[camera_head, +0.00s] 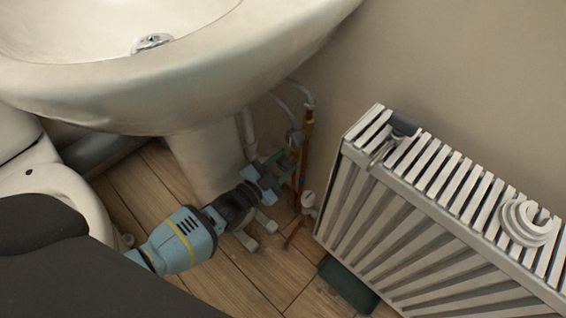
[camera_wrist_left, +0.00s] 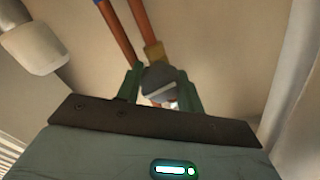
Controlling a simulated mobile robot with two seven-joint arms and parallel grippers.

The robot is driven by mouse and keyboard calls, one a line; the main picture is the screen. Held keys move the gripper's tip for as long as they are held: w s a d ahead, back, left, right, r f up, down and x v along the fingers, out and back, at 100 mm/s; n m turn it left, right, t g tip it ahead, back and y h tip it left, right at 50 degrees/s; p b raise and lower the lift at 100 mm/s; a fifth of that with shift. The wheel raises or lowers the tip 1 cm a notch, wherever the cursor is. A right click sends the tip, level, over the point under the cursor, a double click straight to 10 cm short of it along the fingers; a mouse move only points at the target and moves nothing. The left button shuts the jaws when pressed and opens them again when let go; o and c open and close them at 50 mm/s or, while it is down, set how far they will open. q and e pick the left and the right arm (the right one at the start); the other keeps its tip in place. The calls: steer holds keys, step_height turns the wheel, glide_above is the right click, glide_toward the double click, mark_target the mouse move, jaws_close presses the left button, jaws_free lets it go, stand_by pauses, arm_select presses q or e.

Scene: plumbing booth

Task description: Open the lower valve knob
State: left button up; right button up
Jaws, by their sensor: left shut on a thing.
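My left gripper (camera_head: 279,172) reaches in from the lower left, past the sink pedestal, to the pipes by the wall. In the left wrist view its two green fingers (camera_wrist_left: 159,88) are closed around a dark grey rounded knob (camera_wrist_left: 160,76) on a pipe. Copper pipe and a yellow-orange fitting (camera_wrist_left: 154,51) run up beyond the knob. In the head view the gripper hides most of the held knob. A grey round part (camera_head: 294,137) shows just above the fingers, by the brass-coloured pipe (camera_head: 307,128). My right gripper is in neither view.
The white sink (camera_head: 190,92) overhangs the arm, and its pedestal (camera_head: 205,160) stands close behind. A white radiator (camera_head: 430,200) stands to the right. A white valve head (camera_head: 308,199) sits between radiator and gripper; a white part (camera_wrist_left: 35,48) shows in the wrist view.

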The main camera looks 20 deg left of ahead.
arm_select(q)
steer(key=n, duration=0.2)
steer(key=shift+n, duration=0.4)
steer(key=n, duration=0.2)
steer(key=shift+n, duration=0.4)
steer(key=n+b, duration=0.1)
steer(key=n, duration=0.4)
steer(key=shift+f, duration=0.1)
steer(key=n, duration=0.3)
steer(key=shift+n, duration=0.5)
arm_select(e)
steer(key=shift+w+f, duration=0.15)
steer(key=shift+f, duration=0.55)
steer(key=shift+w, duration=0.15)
arm_select(q)
steer(key=o, duration=0.8)
steer(key=shift+s, duration=0.1)
steer(key=shift+o, duration=1)
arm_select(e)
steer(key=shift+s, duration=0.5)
